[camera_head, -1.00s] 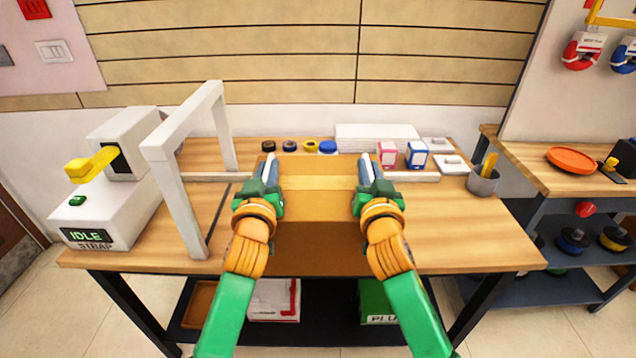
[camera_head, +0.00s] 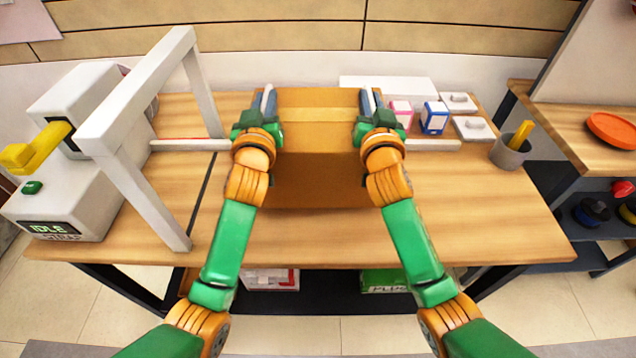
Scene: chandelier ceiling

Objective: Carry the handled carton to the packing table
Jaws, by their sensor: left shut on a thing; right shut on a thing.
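The brown carton (camera_head: 318,165) is between my two grippers, over the middle of the wooden packing table (camera_head: 470,225). A lighter tape strip runs across its top. My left gripper (camera_head: 268,102) is shut on the carton's left side. My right gripper (camera_head: 368,102) is shut on its right side. The carton's handles are hidden behind the fingers. I cannot tell whether the carton's bottom touches the tabletop.
A strapping machine (camera_head: 60,190) with a white arch (camera_head: 140,190) and an "IDLE" display stands at the left. Small pink and blue boxes (camera_head: 434,118), white trays (camera_head: 472,128) and a grey cup (camera_head: 510,152) are at the right. The front right tabletop is clear.

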